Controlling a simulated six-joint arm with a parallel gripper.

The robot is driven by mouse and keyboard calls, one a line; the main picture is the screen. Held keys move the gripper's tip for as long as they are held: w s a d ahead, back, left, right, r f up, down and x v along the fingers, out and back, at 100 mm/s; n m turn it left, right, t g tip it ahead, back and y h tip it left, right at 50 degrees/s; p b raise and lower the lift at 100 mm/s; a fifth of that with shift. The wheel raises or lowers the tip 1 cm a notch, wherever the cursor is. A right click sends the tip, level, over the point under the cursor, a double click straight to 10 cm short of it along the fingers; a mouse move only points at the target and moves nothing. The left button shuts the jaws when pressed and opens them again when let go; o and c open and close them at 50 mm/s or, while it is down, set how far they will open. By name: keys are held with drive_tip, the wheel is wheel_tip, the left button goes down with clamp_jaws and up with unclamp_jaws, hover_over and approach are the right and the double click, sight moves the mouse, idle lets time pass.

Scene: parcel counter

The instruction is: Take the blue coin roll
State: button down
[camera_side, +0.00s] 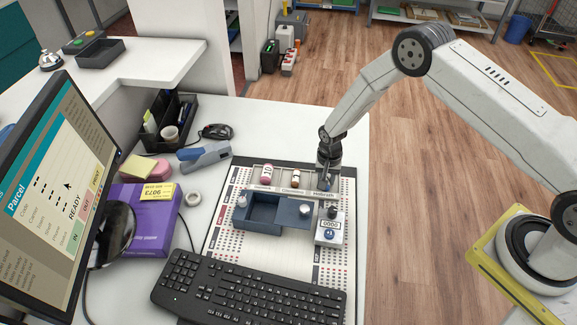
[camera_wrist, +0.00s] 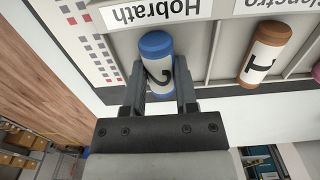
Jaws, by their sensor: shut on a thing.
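The blue coin roll (camera_wrist: 157,48) has a blue cap and a white band with a dark mark. In the wrist view it stands between the two fingers of my gripper (camera_wrist: 160,90), which is shut on it. It is at the Hobrath label (camera_wrist: 160,12) of the sorting rack. In the side view my gripper (camera_side: 327,180) points down at the right end of the rack (camera_side: 232,180) and largely hides the roll. I cannot tell whether the roll is clear of the rack floor.
A brown roll (camera_side: 295,178) and a pink roll (camera_side: 266,173) stand left of my gripper. In front are a dark blue box (camera_side: 256,214) with an open compartment and a small counter device (camera_side: 330,228). A keyboard (camera_side: 250,289) lies nearer.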

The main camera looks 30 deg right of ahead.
drive_tip(key=shift+r, duration=0.2)
drive_tip(key=shift+r, duration=0.75)
drive_tip(key=s+r, duration=1.1)
drive_tip(key=s, duration=0.3)
drive_tip(key=shift+d, duration=0.25)
